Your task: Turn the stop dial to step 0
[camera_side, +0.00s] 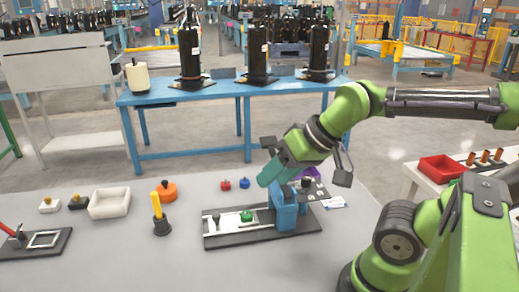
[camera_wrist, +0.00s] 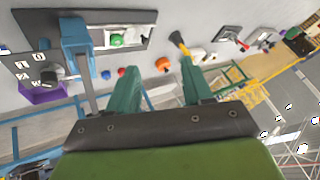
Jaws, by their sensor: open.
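The stop dial looks like the dark round knob (camera_wrist: 52,74) on a black plate with white number marks at the left of the wrist view. In the side view the knob (camera_side: 307,182) shows small, behind the blue upright, and its setting cannot be read. My gripper (camera_wrist: 160,66) is open, with its two green fingers apart and nothing between them. In the side view my gripper (camera_side: 268,178) hangs above the table, left of the dial and near the top of the blue upright. It is apart from the dial.
A black base (camera_side: 222,240) carries a rail, a green knob (camera_side: 246,216) and the blue upright (camera_side: 284,212). A purple block (camera_wrist: 42,94) adjoins the dial plate. Red and blue knobs, an orange disc (camera_side: 166,191), a yellow-handled tool (camera_side: 158,207) and a white tray (camera_side: 109,203) stand left.

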